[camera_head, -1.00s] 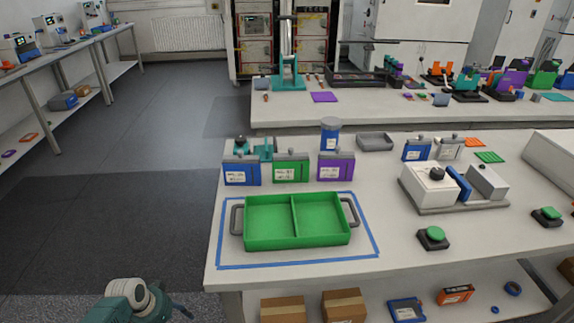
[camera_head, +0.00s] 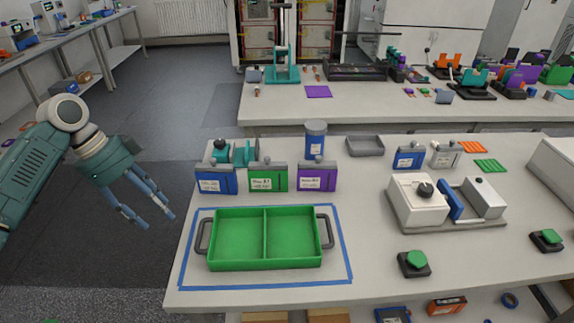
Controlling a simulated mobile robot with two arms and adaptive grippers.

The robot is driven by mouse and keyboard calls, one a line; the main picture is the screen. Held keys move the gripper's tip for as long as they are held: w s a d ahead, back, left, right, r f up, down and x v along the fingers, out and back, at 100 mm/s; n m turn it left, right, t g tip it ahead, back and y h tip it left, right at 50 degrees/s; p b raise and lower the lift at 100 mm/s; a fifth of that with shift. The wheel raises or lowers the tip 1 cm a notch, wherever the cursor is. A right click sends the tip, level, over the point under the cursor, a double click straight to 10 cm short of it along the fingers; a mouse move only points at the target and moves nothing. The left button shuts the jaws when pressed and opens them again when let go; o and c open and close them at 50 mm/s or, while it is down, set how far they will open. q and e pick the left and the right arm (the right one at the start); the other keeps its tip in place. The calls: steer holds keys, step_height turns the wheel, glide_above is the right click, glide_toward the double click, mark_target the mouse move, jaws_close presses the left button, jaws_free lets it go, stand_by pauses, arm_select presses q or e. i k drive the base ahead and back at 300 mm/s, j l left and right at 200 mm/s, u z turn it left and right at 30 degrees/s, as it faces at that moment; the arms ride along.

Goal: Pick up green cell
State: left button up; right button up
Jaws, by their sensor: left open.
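The green cell (camera_head: 268,178) stands upright on the white table, with a white label on its front and a grey top. It is between a blue cell (camera_head: 215,180) on its left and a purple cell (camera_head: 317,177) on its right. My left gripper (camera_head: 160,220) is off the table's left edge, open and empty, its fingers pointing down and to the right. It is well to the left of the green cell and apart from it. My right gripper is out of view.
A green two-compartment tray (camera_head: 264,265) sits empty inside a blue tape outline in front of the cells. A blue cylinder (camera_head: 315,140) stands behind them, and a teal fixture (camera_head: 236,152) at the back left. A white device (camera_head: 419,203) is to the right.

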mark_target(259, 181)
steer(key=i+l, duration=0.75)
steer(key=l, duration=0.3)
